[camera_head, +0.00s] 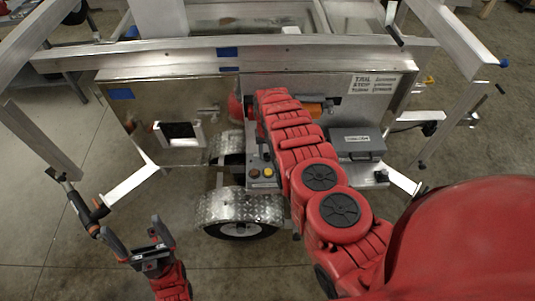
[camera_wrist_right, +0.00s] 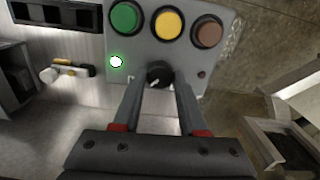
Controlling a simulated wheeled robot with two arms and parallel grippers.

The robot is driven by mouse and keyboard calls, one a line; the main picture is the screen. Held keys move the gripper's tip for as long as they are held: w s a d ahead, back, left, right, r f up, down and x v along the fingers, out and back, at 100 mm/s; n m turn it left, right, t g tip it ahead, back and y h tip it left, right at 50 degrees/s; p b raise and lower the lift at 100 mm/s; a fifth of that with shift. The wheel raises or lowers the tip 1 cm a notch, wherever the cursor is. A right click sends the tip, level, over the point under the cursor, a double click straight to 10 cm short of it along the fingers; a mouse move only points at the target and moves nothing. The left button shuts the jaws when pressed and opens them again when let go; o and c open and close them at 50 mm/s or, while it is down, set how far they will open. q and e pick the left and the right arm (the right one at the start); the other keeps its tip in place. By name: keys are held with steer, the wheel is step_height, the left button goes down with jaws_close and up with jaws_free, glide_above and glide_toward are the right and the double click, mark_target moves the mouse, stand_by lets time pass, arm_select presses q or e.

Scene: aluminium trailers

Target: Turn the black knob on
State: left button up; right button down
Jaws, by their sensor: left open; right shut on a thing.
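The black knob (camera_wrist_right: 159,74) sits on a grey control panel (camera_wrist_right: 140,52), below a row of green, yellow and brown round buttons. It shows between the fingertips of my right gripper (camera_wrist_right: 158,88) in the right wrist view, and the fingers are shut on it. A small light (camera_wrist_right: 116,61) on the panel, left of the knob, glows white with a green rim. In the head view my right arm hides the knob and right gripper; part of the panel (camera_head: 262,174) shows beside the arm. My left gripper (camera_head: 143,233) is open and empty at the lower left, away from the panel.
The aluminium trailer (camera_head: 160,80) fills the middle, with a wheel under a chequered fender (camera_head: 240,205). A grey box (camera_head: 357,142) stands right of my right arm. Metal frame bars flank both sides. The concrete floor at lower left is mostly clear.

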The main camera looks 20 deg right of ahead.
steer(key=shift+m, duration=0.5)
steer(key=shift+c, duration=2.2)
jaws_free()
step_height(320, 180, up, 11)
steer(key=b, duration=0.2)
step_height(320, 180, up, 7)
steer(key=p, duration=0.5)
glide_above(267, 155)
steer(key=shift+s+f, duration=0.1)
steer(key=shift+f, duration=0.15)
